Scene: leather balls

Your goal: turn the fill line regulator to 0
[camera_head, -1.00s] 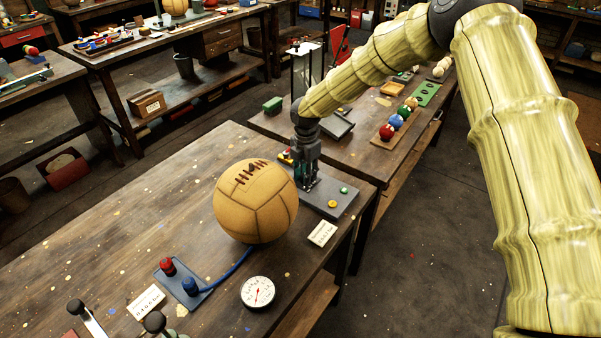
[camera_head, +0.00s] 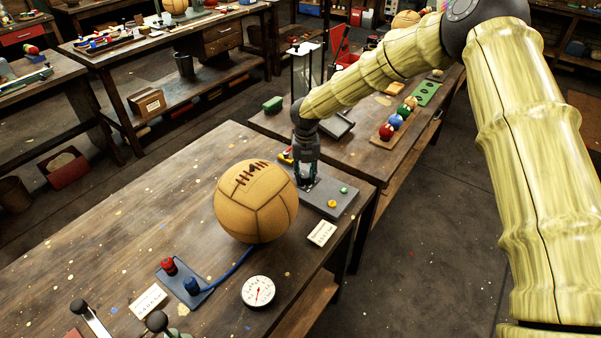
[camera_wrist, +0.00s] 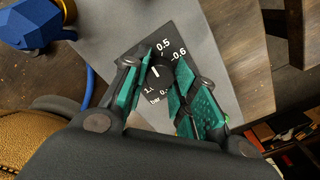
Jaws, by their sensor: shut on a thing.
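In the wrist view the pointer is toward the top, close to 0.5. My gripper (camera_wrist: 161,88) has its teal-padded fingers on both sides of the knob and is shut on it. The fingers cover part of the scale, and the 0 mark cannot be made out. In the head view my gripper (camera_head: 307,184) points down at the grey base plate (camera_head: 335,204), hiding the knob.
A tan leather ball (camera_head: 255,203) stands close to the left of my gripper. A second bench (camera_head: 362,160) stands behind.

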